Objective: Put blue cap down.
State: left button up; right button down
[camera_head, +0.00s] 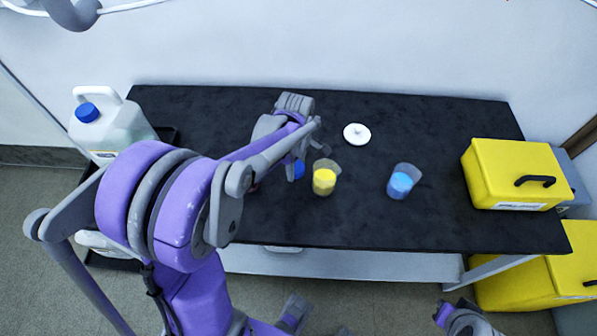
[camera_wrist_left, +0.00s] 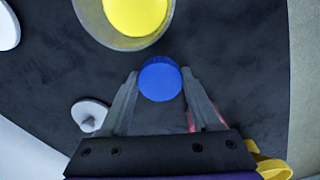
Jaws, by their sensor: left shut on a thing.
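The blue cap (camera_wrist_left: 160,80) is a small round cap held between the two fingertips of my left gripper (camera_wrist_left: 158,86) in the left wrist view. In the head view my left gripper (camera_head: 299,160) is over the middle of the black table, and the cap (camera_head: 299,170) shows just below its fingers. The gripper partly hides the cap there. The cap is left of the beaker of yellow liquid (camera_head: 324,181), apart from it. I cannot tell how high it is above the table. Parts of my own body show at the bottom edge, but my right gripper's fingers are unclear.
The black table (camera_head: 440,150) has free room at its middle and back right. A beaker of blue liquid (camera_head: 400,184), a white disc (camera_head: 357,134) and a yellow case (camera_head: 515,174) stand to the right. A white jug with a blue lid (camera_head: 108,128) stands at the left.

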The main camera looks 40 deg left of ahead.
aim_at(297, 180)
pick_arm(q)
jog(key=shift+f, duration=1.8)
jog(key=shift+f+b, duration=0.55)
jog(key=shift+b, duration=0.15)
jog(key=o, duration=1.4)
jog(key=shift+d+f, duration=0.1)
jog(key=shift+d, duration=0.05)
